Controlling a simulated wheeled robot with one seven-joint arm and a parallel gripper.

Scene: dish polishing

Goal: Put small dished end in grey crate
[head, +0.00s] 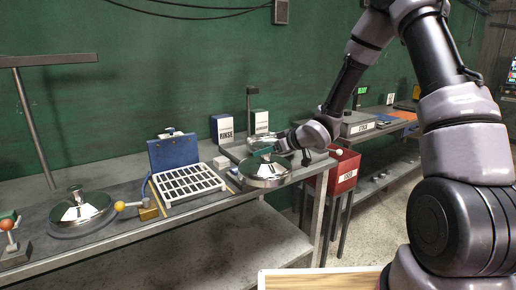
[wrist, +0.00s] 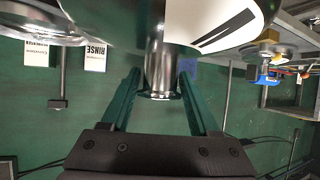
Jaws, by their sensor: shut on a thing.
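A shiny dished end (head: 265,173) hangs from my gripper (head: 272,157) at the right end of the bench, near its front corner; whether it touches the bench is unclear. In the wrist view my gripper (wrist: 160,88) is shut on the stem of this dished end (wrist: 120,15), whose curved body fills the top of the picture. Another dished end (head: 78,209) lies on the left of the bench. A third shiny round piece (head: 260,140) shows behind my gripper, partly hidden. A grey crate (head: 357,124) with a white label stands on the further bench to the right.
A red crate (head: 344,172) stands just right of the bench end. A white rack (head: 187,183) with a blue box (head: 173,153) behind it is left of the held piece. A RINSE box (head: 222,128) stands at the wall. A lamp post (head: 35,125) rises at the left.

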